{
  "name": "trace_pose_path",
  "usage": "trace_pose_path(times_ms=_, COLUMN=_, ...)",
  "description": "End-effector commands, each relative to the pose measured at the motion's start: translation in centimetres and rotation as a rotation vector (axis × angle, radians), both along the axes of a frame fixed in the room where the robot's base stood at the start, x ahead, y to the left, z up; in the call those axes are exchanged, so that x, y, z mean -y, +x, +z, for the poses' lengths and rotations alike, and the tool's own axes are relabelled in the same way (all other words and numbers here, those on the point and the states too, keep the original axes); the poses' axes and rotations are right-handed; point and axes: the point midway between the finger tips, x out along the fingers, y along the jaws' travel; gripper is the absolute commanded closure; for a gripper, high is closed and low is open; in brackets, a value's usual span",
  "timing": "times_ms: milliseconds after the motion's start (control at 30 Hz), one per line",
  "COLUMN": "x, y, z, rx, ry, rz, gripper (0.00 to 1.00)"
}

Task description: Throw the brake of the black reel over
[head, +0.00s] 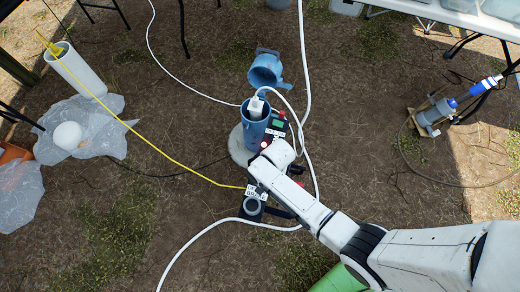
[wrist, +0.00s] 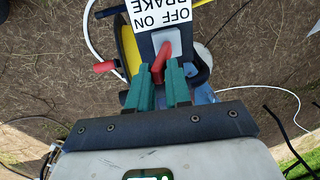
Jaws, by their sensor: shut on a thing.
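The red brake lever (wrist: 158,66) sticks out of a grey plate on the black reel's (wrist: 146,43) housing in the wrist view. A white label (wrist: 163,15) with the words OFF, ON and BRAKE is on the housing above it. My gripper (wrist: 160,76) has its two green fingers shut on the lever, one on each side. The reel's yellow line and a red crank knob (wrist: 103,67) show at left. In the head view the white label (head: 251,191) shows below my wrist; my fingers and the lever cannot be made out there.
A blue pipe (head: 255,125) with a white fitting in it and a dark box with lit buttons (head: 278,124) stand just beyond the reel. White hoses (head: 304,80) and a yellow line (head: 150,142) cross the ground. A blue-grey pump (head: 436,112) stands at right.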

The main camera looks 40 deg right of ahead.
Motion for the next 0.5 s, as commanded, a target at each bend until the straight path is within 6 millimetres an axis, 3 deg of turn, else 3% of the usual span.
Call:
trace_pose_path(times_ms=33, x=0.59, y=-1.18, z=-0.63, rx=0.003, ry=0.012, rz=-0.006, gripper=1.00)
trace_pose_path(times_ms=133, x=0.89, y=-1.64, z=-0.79, rx=0.032, ry=0.031, rz=-0.004, gripper=0.97)
trace_pose_path(times_ms=500, x=1.01, y=-1.82, z=-0.92, rx=0.047, ry=0.042, rz=-0.003, gripper=0.96)
